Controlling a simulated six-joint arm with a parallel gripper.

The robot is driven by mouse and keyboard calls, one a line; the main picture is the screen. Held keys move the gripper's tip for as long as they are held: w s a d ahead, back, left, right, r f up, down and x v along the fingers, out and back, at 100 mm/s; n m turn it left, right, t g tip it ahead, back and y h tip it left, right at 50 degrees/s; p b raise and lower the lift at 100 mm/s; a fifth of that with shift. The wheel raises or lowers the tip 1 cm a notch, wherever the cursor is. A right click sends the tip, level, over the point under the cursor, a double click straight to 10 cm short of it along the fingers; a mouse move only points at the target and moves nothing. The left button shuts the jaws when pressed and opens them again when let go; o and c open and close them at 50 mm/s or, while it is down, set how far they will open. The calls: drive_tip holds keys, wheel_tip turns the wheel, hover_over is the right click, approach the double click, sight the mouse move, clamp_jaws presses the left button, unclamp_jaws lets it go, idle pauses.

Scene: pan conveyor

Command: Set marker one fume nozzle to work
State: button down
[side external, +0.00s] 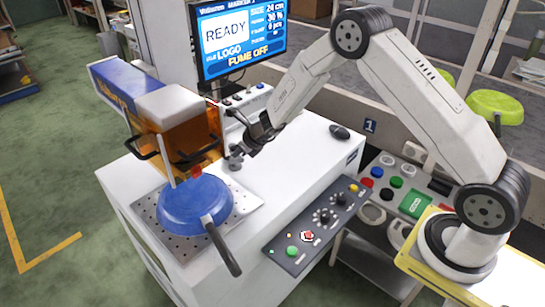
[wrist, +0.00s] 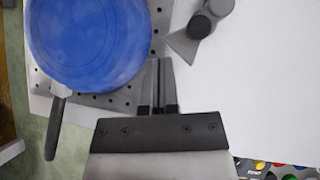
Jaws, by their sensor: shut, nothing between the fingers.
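A grey piece that looks like the fume nozzle (side external: 236,158) stands on the white machine top, right of the blue pan. In the wrist view the nozzle (wrist: 197,25) shows as a flared grey body with round dark knobs, ahead and right of the fingers. My gripper (side external: 250,143) is shut and empty, close to the nozzle in the side view; whether they touch is unclear. My fingers also show in the wrist view (wrist: 158,65), apart from the nozzle. The marker screen (side external: 240,38) reads "READY", "LOGO" and "FUME OFF".
The blue pan (side external: 195,205) lies on a perforated plate (side external: 245,201), its handle over the front edge. The orange-shielded marker head (side external: 190,128) stands behind it. A button panel (side external: 318,224) is on the front.

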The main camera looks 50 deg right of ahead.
drive_tip(key=a+v, duration=0.1)
drive_tip(key=v, duration=0.8)
drive_tip(key=shift+s+a+r, duration=0.25)
drive_tip(key=shift+s+a, duration=0.05)
drive_tip(key=shift+a, duration=0.35)
drive_tip(key=shift+d, duration=0.1)
drive_tip(key=d+n+y, duration=0.1)
drive_tip(key=d+n, duration=0.2)
drive_tip(key=d, duration=0.7)
drive_tip(key=shift+s+g+y, duration=0.25)
drive_tip(key=shift+g+y, duration=0.05)
drive_tip(key=shift+w+f, duration=0.1)
drive_tip(key=shift+f, duration=0.1)
